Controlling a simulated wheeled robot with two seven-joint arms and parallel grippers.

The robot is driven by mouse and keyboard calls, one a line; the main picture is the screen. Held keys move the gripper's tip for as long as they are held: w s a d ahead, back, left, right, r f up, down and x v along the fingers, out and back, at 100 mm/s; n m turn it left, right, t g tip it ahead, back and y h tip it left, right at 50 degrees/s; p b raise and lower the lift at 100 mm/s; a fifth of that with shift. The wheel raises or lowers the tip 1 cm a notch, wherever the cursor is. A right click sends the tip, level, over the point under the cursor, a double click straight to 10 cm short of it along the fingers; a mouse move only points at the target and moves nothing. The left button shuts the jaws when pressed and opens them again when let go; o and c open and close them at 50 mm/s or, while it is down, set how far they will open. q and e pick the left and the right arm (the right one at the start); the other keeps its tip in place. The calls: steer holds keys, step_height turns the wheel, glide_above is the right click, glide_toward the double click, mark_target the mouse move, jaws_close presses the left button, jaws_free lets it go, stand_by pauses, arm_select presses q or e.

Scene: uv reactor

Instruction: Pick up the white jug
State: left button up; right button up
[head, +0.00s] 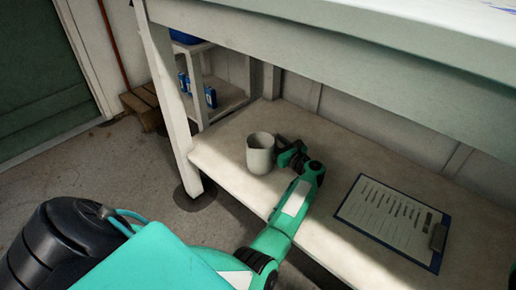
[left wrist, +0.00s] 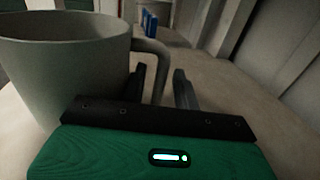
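The white jug (head: 260,155) stands upright on the lower shelf of the bench, near its left end. In the left wrist view the jug (left wrist: 65,70) fills the left side, and its handle (left wrist: 158,54) curves down on its right. My left gripper (head: 282,150) is just right of the jug, on the handle side. In the left wrist view the fingers of my left gripper (left wrist: 160,78) are apart, with the handle between them and a visible gap to the right finger. Whether the left finger touches the handle is unclear.
A clipboard (head: 393,219) with a printed sheet lies on the lower shelf (head: 225,155) to the right. The bench top (head: 360,40) overhangs the shelf. A bench leg (head: 170,100) stands at the left. Blue items (head: 210,96) sit on a rack behind.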

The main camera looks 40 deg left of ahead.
arm_select(q)
steer(key=shift+w+a, duration=0.15)
steer(key=shift+a, duration=0.2)
steer(key=shift+d, duration=0.1)
steer(key=c, duration=0.7)
steer(key=shift+r, duration=0.1)
jaws_close()
steer(key=shift+r, duration=0.1)
